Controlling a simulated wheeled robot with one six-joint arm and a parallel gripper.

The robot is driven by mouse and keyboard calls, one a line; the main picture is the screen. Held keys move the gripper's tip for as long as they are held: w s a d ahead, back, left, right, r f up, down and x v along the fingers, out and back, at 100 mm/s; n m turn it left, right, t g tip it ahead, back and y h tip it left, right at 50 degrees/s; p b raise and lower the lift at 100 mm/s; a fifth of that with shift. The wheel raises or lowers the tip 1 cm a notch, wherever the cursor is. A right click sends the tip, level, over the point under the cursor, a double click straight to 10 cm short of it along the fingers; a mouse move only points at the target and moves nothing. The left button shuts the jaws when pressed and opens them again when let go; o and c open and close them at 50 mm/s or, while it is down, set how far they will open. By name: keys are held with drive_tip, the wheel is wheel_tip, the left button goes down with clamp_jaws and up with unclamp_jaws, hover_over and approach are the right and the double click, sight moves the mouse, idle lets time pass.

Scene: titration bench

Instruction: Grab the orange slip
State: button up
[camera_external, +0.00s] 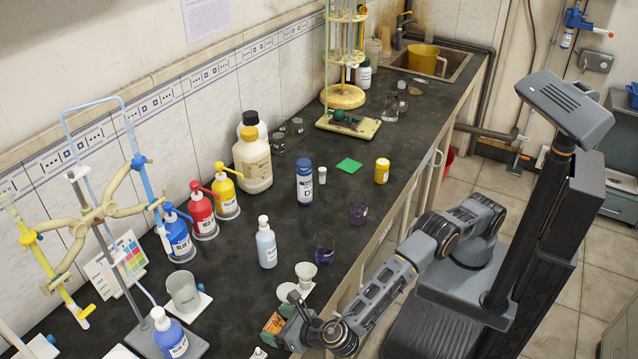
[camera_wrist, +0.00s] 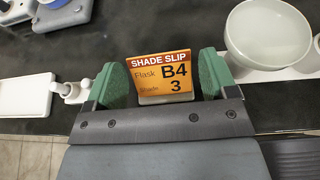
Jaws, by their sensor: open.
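The orange slip (camera_wrist: 160,75) stands upright in the wrist view, printed "SHADE SLIP Flask B4 3", in a small pale holder near the bench's front edge. My gripper (camera_wrist: 165,78) is open, with one green-padded finger on each side of the slip. Whether the pads touch its edges I cannot tell. In the external view the slip (camera_external: 274,323) shows orange beside my gripper (camera_external: 282,318) at the bottom, partly hidden by the gripper.
A white bowl (camera_wrist: 268,35) stands close to the right finger. In the external view, a blue-labelled wash bottle (camera_external: 266,245) and a dark beaker (camera_external: 324,248) stand farther back.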

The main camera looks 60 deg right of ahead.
sight(273, 324)
drive_tip(key=shift+x, duration=1.85)
drive_tip(key=shift+f, duration=0.1)
drive_tip(key=c, duration=0.7)
